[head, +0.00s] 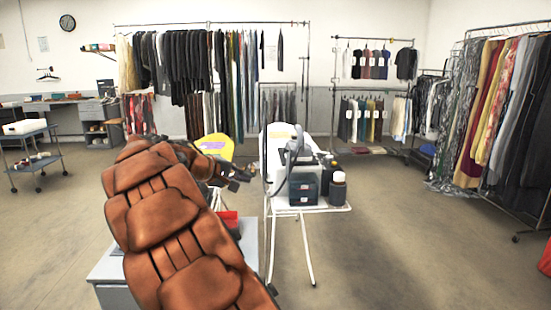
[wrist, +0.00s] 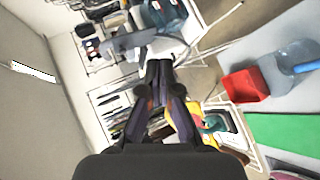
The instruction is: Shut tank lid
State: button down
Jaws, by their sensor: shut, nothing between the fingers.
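A steam station with a grey and white body (head: 296,155) and a dark teal box (head: 304,187), probably its water tank, sits on the near end of the white ironing board (head: 275,132). A grey hose loops in front of it. I cannot make out the tank lid or whether it is raised. My gripper (head: 243,180) is shut and empty, just left of the station and apart from it. In the wrist view, my gripper's closed fingers (wrist: 160,66) point toward the board, with the teal box (wrist: 164,12) beyond them.
Dark bottles (head: 338,188) stand right of the teal box. A grey cabinet (head: 110,270) with a red bin (head: 229,219) is below my arm; the bin also shows in the wrist view (wrist: 243,85).

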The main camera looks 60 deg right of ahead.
jog(key=w+d+r+h+b, duration=0.2)
jog(key=w+d+h, duration=0.2)
jog(key=w+d, duration=0.6)
jog(key=s+d+f+p, duration=0.1)
jog(key=s+d, duration=0.1)
jog(key=d, duration=0.5)
jog(key=s+d+p, duration=0.1)
jog(key=s+d, duration=0.2)
jog(key=d, duration=0.3)
jog(key=shift+d+f+n+t, duration=0.3)
jog(key=shift+d+f+n, duration=0.05)
jog(key=shift+n, duration=0.05)
